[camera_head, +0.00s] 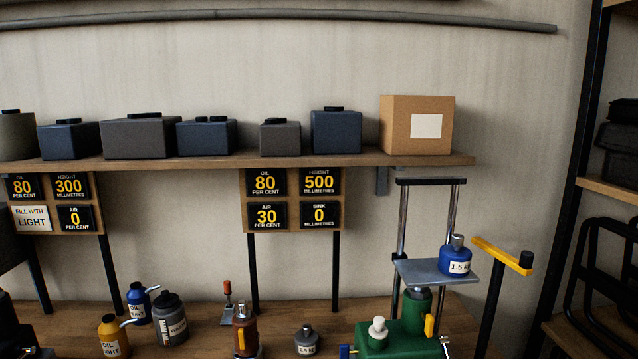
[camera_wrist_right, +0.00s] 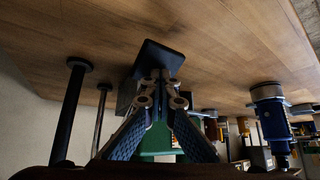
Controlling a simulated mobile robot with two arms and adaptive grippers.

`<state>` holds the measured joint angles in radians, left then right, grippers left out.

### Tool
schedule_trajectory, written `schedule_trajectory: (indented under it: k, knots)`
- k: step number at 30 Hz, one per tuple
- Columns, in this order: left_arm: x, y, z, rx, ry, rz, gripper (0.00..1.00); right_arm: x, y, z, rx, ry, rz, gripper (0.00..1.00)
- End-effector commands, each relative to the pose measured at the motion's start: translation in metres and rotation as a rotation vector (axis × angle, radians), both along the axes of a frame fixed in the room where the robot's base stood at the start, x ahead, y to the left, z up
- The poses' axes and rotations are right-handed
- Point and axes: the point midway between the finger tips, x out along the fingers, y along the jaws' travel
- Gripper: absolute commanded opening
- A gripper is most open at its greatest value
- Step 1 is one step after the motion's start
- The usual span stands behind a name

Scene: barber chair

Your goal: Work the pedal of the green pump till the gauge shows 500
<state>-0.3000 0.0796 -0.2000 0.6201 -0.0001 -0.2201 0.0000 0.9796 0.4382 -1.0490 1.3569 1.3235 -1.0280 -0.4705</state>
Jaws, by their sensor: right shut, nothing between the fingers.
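The green pump (camera_head: 398,338) stands at the lower right in the head view, partly cut off by the bottom edge. A grey platform (camera_head: 430,270) between two upright rods sits above it and carries a blue 1.5-labelled weight (camera_head: 455,262). I cannot tell for certain which part is the pedal. The right sign board (camera_head: 293,226) behind reads oil 80, height 500, air 30, sink 0. My right gripper (camera_wrist_right: 160,78) shows in the right wrist view, shut and empty, its fingertips close to a dark block (camera_wrist_right: 158,56); contact is unclear. My left gripper is out of view.
A yellow bar (camera_head: 497,253) on a black post stands right of the pump. Left of the pump are a small grey weight (camera_head: 306,340), a brown bottle (camera_head: 245,330) and several oil cans. A left sign board (camera_head: 90,190) reads height 300, air 0.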

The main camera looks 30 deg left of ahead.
Motion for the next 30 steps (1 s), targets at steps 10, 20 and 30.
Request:
schedule_trajectory:
  k: [10, 20, 30]
  knots:
    - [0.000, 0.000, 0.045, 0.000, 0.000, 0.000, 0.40, -0.008, -0.006, 0.043, -0.005, 0.006, 0.001, 0.00]
    - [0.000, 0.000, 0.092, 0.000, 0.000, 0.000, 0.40, -0.014, -0.012, 0.094, -0.002, 0.001, 0.000, 0.00]
    - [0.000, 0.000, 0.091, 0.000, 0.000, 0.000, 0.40, -0.015, -0.013, 0.096, -0.001, 0.000, 0.000, 0.00]
